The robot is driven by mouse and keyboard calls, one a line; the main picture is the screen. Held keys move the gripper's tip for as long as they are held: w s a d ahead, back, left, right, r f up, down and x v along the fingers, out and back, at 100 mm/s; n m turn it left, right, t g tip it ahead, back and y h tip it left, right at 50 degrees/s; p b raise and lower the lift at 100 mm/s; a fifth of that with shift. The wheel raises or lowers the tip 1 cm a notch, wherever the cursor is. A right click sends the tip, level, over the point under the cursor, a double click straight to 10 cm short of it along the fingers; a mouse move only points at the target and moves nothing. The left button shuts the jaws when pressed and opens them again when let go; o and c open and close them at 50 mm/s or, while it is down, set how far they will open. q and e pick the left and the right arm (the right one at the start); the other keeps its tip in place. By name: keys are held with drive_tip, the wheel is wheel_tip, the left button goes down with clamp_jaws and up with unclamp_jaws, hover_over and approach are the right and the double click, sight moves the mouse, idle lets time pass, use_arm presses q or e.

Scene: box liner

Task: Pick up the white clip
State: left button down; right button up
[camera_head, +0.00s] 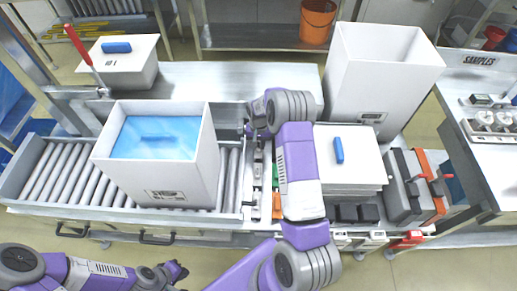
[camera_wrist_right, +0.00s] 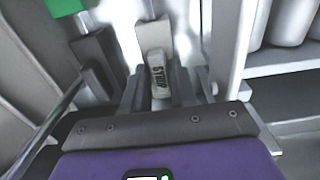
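The white clip (camera_wrist_right: 159,76), a small pale block with dark lettering, shows in the right wrist view between the two fingers of my right gripper (camera_wrist_right: 158,90). A finger stands close on each side of it; whether they touch it I cannot tell. In the head view my right arm reaches over the parts strip beside the open box, and its gripper (camera_head: 249,130) is mostly hidden. I cannot make out the white clip there. My left gripper (camera_head: 174,272) is at the bottom left, in front of the conveyor and away from the parts; its opening is unclear.
A white box (camera_head: 205,175) with a blue liner stands on the roller conveyor (camera_head: 50,175). A green part (camera_head: 275,176) and an orange part (camera_head: 277,203) lie near my right arm. White lids with a blue handle (camera_head: 338,150) and a tall white box (camera_head: 385,75) stand to its right.

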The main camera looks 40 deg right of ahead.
clamp_jaws()
